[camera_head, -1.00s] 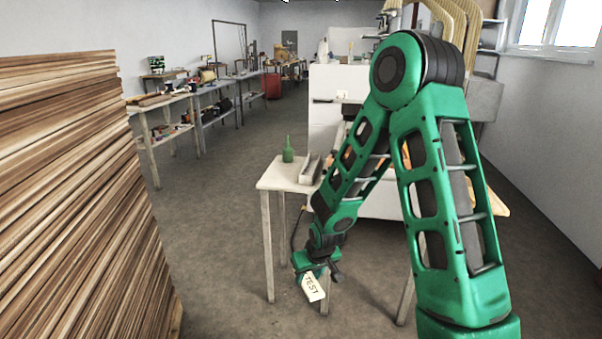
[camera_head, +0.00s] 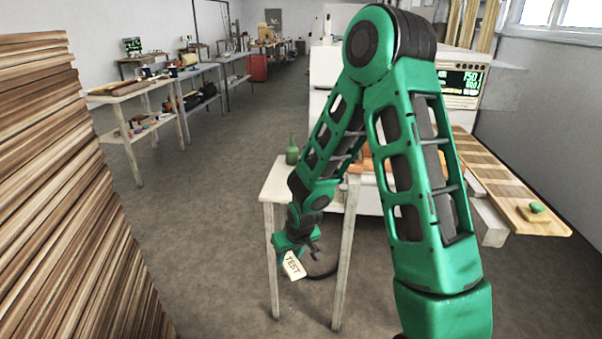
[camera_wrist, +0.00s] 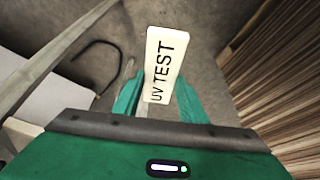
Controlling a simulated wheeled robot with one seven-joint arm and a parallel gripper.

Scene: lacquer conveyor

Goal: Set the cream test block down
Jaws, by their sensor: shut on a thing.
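The cream test block (camera_head: 294,266) hangs from my gripper (camera_head: 299,252) in the head view, in the air in front of the small pale table (camera_head: 277,188). In the wrist view the block (camera_wrist: 163,66) is a cream slab with the dark letters "UV TEST". My gripper (camera_wrist: 158,104) is shut on it, with green fingers on either side of its lower end. Bare floor lies below the block, and nothing touches its free end.
A tall wood stack (camera_head: 75,200) stands close on the left. A green bottle (camera_head: 292,151) stands on the small table. Benches (camera_head: 165,88) line the back left. Floor between is free.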

